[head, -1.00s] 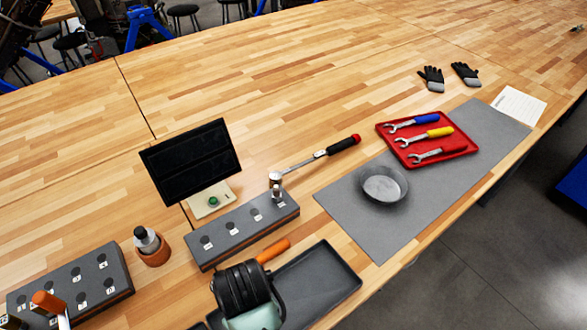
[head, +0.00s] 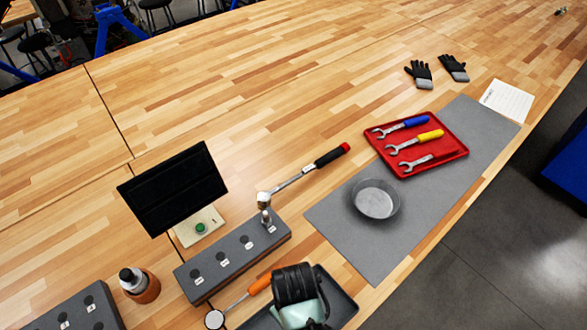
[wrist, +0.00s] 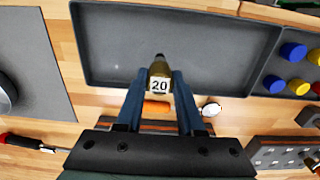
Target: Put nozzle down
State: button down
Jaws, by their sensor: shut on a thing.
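In the wrist view my gripper (wrist: 163,76) is shut on a nozzle (wrist: 160,70), a brass-coloured piece with a white label reading 20. The nozzle shows over the near half of a dark grey tray (wrist: 100,45); I cannot tell whether it touches the tray floor. The tray is otherwise bare. In the head view my dark wrist hides much of the tray (head: 345,308), and the fingers and nozzle are out of sight.
An orange-handled mirror (head: 258,285) lies beside the tray. A grey holder block (head: 225,265) with one metal piece stands behind it. A grey mat (head: 375,255) with a round dish (head: 375,199) is to the right. A bin with blue and yellow pieces (wrist: 292,52) adjoins the tray.

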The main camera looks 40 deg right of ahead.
jog(key=shift+f, duration=1.5)
jog(key=shift+f, duration=0.15)
jog(key=c, duration=0.5)
grip_release()
notch_tip(320, 180, up, 12)
jog(key=shift+r, duration=0.2)
